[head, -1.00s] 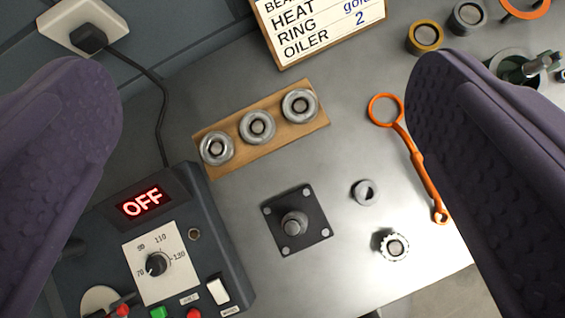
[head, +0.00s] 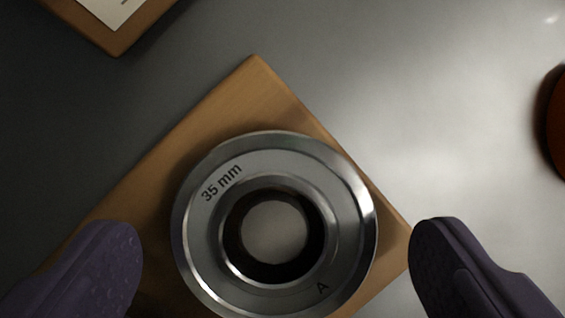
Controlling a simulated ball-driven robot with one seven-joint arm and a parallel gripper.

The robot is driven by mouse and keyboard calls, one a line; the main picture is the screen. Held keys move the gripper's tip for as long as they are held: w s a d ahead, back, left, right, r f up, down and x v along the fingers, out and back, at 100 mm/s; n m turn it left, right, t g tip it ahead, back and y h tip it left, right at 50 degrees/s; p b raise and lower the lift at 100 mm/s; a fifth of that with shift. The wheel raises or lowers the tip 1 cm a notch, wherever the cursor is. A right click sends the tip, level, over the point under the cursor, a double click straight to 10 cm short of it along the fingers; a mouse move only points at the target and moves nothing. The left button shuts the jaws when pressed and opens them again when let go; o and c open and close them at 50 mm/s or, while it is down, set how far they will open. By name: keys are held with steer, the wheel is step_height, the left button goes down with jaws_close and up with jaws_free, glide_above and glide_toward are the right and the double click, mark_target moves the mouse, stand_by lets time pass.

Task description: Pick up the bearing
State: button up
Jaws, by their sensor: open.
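A metal bearing (head: 345,235) marked "35 mm" and "A" lies flat on the end of a wooden block (head: 255,95) in the head view. A light grey round surface shows through its dark centre hole. My gripper (head: 278,262) is open, with one purple finger at the left and one at the right of the bearing. The fingers look apart from it, with a gap on each side. The bearing's lower edge is close to the bottom of the picture. The rest of the wooden block, with any other bearings, is out of view.
The grey metal bench top (head: 440,90) is clear at the upper right. The corner of a wood-framed sign (head: 118,40) shows at the top left. Part of an orange-brown object (head: 557,122) is cut off at the right edge.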

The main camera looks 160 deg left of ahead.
steer(key=shift+w+f, duration=0.25)
steer(key=shift+f, duration=0.3)
steer(key=shift+r, duration=0.1)
steer(key=c, duration=1.2)
steer(key=shift+r, duration=0.1)
steer(key=shift+c, duration=0.2)
